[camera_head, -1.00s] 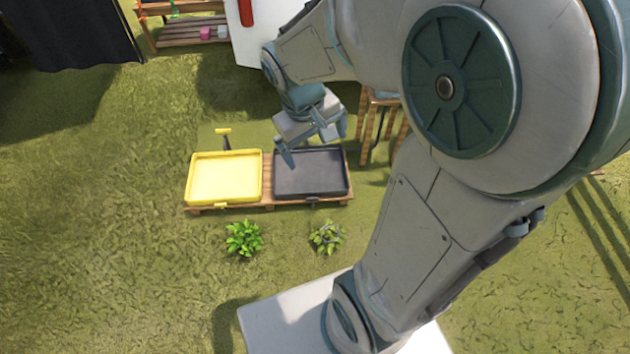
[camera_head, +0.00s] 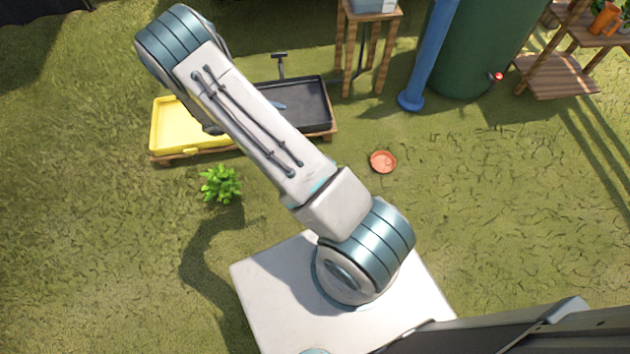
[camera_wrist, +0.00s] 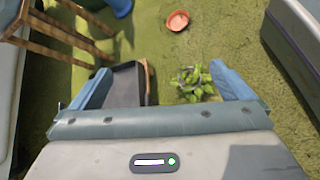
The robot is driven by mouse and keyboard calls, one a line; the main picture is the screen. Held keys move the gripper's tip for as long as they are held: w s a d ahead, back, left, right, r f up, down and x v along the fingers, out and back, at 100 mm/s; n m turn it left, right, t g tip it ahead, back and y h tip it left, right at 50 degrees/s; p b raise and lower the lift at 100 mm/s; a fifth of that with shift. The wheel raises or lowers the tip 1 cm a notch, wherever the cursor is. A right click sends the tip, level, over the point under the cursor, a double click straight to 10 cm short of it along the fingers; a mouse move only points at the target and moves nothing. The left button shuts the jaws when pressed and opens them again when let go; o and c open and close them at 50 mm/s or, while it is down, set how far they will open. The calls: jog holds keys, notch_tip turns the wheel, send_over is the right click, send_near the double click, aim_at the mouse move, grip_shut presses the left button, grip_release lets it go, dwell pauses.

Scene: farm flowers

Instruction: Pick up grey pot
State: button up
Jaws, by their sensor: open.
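My gripper (camera_wrist: 162,75) is open and empty in the wrist view, with its two blue fingers wide apart. A leafy plant (camera_wrist: 196,86) stands ahead of it, nearer the right finger, with a gap to it. A small greyish rim shows among its leaves, perhaps a grey pot, but leaves hide most of it. A grey-blue container (camera_head: 372,5) on a wooden stool is cut off by the top edge of the head view.
A black tray (camera_head: 312,92) and a yellow tray (camera_head: 172,138) rest on a wooden pallet. A green plant (camera_head: 220,184) and a terracotta saucer (camera_head: 383,162) are on the grass. The wooden stool (camera_head: 380,20), a blue pipe (camera_head: 428,55) and a green barrel (camera_head: 477,45) stand behind.

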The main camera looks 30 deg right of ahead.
jog(key=s+d+f+n+t+h+b, duration=0.1)
jog(key=s+f+n+t+b, duration=0.3)
jog(key=f, duration=1.4)
jog(key=w+d+f+n+t+h+b, duration=0.15)
jog(key=f+n+b, duration=0.5)
jog(key=f, duration=1.15)
jog(key=shift+y, duration=0.25)
jog(key=b+x, duration=0.2)
jog(key=x, duration=0.5)
jog(key=shift+d+f, duration=0.25)
jog(key=shift+d, duration=0.05)
jog(key=b+x, duration=0.1)
jog(key=x, duration=0.1)
jog(key=b+x, duration=0.1)
jog(key=x, duration=0.1)
jog(key=shift+w+a+f+b, duration=0.2)
jog(key=shift+f+b, duration=0.1)
jog(key=shift+f, duration=0.1)
jog(key=shift+w+d, duration=0.25)
jog(key=shift+d, duration=0.3)
jog(key=c, duration=1.1)
jog(key=shift+c, duration=0.4)
jog(key=shift+r, duration=0.15)
